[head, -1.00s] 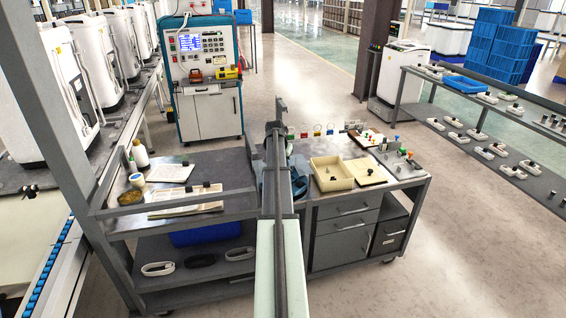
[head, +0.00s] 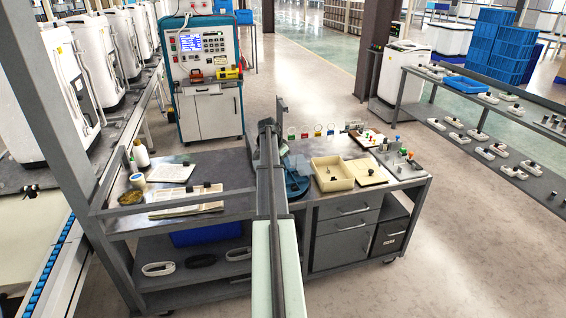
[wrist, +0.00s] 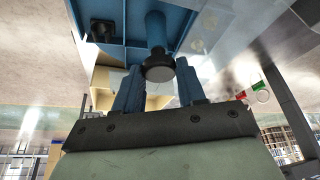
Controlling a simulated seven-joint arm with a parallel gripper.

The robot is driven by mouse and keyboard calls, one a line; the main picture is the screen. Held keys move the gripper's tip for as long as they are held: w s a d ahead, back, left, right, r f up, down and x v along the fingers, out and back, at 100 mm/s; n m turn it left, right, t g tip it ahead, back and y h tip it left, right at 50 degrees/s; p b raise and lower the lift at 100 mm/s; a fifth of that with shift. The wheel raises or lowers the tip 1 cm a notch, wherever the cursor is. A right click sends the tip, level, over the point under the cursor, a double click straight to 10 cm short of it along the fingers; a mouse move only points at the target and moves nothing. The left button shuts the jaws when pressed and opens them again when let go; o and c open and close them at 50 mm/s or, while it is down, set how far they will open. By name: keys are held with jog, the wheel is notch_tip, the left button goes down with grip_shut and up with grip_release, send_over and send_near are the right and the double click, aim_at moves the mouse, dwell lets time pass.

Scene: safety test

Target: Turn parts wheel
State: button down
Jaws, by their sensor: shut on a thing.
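The parts wheel is a blue round tray (head: 297,186) on the workbench, partly covered by my arm in the head view. In the wrist view its blue walls (wrist: 120,55) and compartments fill the upper middle, with a small black part (wrist: 102,31) in one compartment. In the head view my arm hides the fingertips and the handle.
Right of the wheel are a cream bin (head: 331,174), a flat cream tray (head: 366,171) and several small parts. Several coloured ring tags (head: 317,131) stand behind.

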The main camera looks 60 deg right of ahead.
jog(key=shift+m, duration=0.4)
dwell(0.4)
jog(key=c, duration=0.7)
grip_release()
jog(key=v, duration=1.3)
jog(key=shift+w+r, duration=0.35)
